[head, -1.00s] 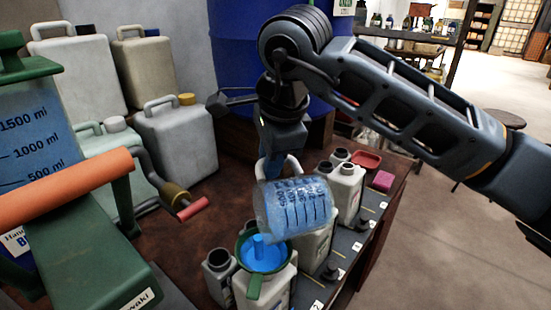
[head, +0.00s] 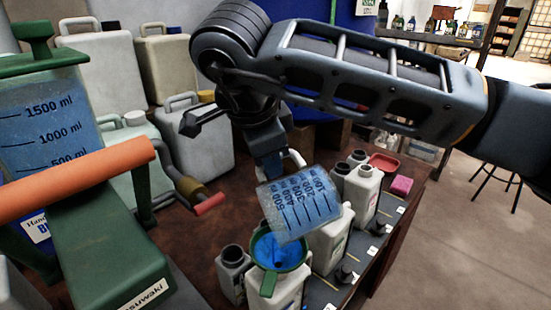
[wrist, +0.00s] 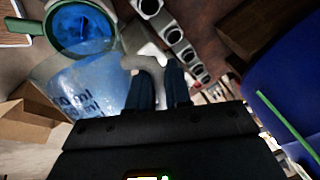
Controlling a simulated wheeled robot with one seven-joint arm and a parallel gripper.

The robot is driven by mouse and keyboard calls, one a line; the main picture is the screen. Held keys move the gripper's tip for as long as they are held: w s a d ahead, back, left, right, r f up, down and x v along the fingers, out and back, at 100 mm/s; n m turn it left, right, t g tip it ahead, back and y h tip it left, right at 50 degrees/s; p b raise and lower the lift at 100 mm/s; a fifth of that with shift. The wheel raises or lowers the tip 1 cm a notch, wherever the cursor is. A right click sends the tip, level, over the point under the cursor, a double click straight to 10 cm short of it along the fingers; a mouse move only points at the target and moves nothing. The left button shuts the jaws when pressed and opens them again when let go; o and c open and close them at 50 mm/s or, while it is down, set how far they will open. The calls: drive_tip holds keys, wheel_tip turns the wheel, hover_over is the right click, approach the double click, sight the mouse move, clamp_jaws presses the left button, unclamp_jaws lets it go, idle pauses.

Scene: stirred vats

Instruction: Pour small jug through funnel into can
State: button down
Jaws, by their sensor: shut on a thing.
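The small clear jug (head: 302,208), with blue-tinted walls and a millilitre scale, is tipped steeply with its mouth low over the green funnel (head: 268,282). My gripper (head: 270,168) is shut on the jug's pale handle (wrist: 140,63), above and behind the funnel. No falling stream shows now. Blue liquid (head: 283,255) lies in the funnel, which sits in the neck of a whitish can (head: 290,294). The can's inside is hidden. The wrist view also shows the funnel rim (wrist: 48,30) beside the jug (wrist: 90,85).
A grey open can (head: 232,270) stands left of the funnel. A red tray (head: 384,163) lies farther back.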

drive_tip(key=shift+s+a+t+h, duration=0.2)
drive_tip(key=shift+a+t+h, duration=0.1)
drive_tip(key=shift+a+h, duration=0.3)
idle(1.7)
drive_tip(key=shift+s, duration=0.1)
